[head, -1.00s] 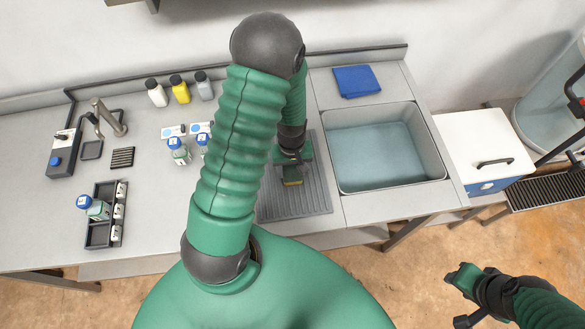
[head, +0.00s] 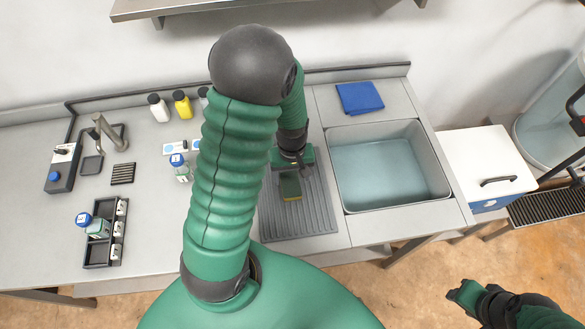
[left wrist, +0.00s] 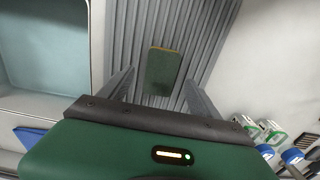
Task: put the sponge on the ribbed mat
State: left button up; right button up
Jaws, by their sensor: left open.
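The sponge (head: 290,186), dark green with a thin yellow edge, lies on the grey ribbed mat (head: 312,222). In the left wrist view, the sponge (left wrist: 162,72) lies flat on the ribs of the mat (left wrist: 215,20), in line with the gap between my fingers. My left gripper (head: 293,170) is open and empty, just behind and above the sponge; its fingers (left wrist: 159,78) stand apart on both sides with clear space around the sponge. My arm hides part of the mat's left side in the head view. My right gripper (head: 463,293) is at the lower right, away from the bench; its jaws are unclear.
A sink basin (head: 390,170) is right of the mat, with a folded blue cloth (head: 360,98) behind it. Bottles (head: 182,104), a small tap (head: 106,130) and a black rack (head: 99,254) stand on the left. A white cooler (head: 485,155) is beyond the bench's right end.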

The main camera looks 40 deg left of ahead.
aim_at(292, 186)
pick_arm(q)
notch_tip(292, 186, up, 5)
jog(key=s+d+r+m+t, duration=0.1)
jog(key=d+r+m, duration=0.3)
jog(key=d+m, duration=0.6)
jog(key=shift+s+d+t, duration=0.25)
jog(key=shift+d+t, duration=0.55)
jog(key=shift+t, duration=0.1)
jog(key=shift+s+d+r, duration=0.1)
jog(key=shift+s+d, duration=0.1)
jog(key=shift+d, duration=0.1)
jog(key=shift+a, duration=0.15)
